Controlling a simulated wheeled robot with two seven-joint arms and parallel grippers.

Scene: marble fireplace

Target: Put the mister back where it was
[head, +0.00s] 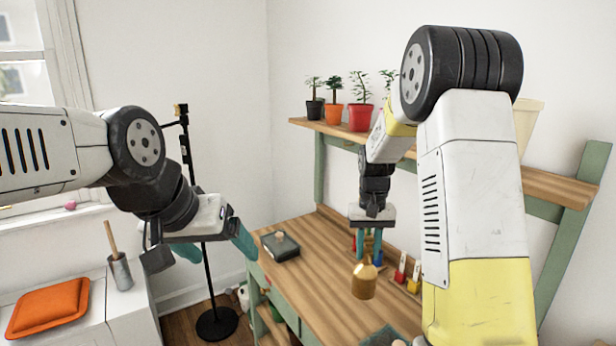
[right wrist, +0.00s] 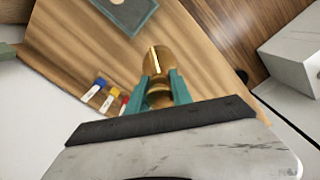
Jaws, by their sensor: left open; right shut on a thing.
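The mister (head: 364,281) is a small brass-coloured bottle over the wooden bench, below my right arm. My right gripper (head: 369,250) points down and is shut on its top. In the right wrist view the mister (right wrist: 158,62) sits between the teal fingers (right wrist: 160,90). I cannot tell whether its base touches the bench. My left gripper (head: 216,248) is open and empty, left of the bench and away from the mister.
The bench (head: 318,290) holds a dark box (head: 280,246) and tools with coloured ends (head: 405,274). Above it, a shelf (head: 330,128) carries several potted plants. A black stand (head: 216,322) is left of the bench. The bench middle has bare wood.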

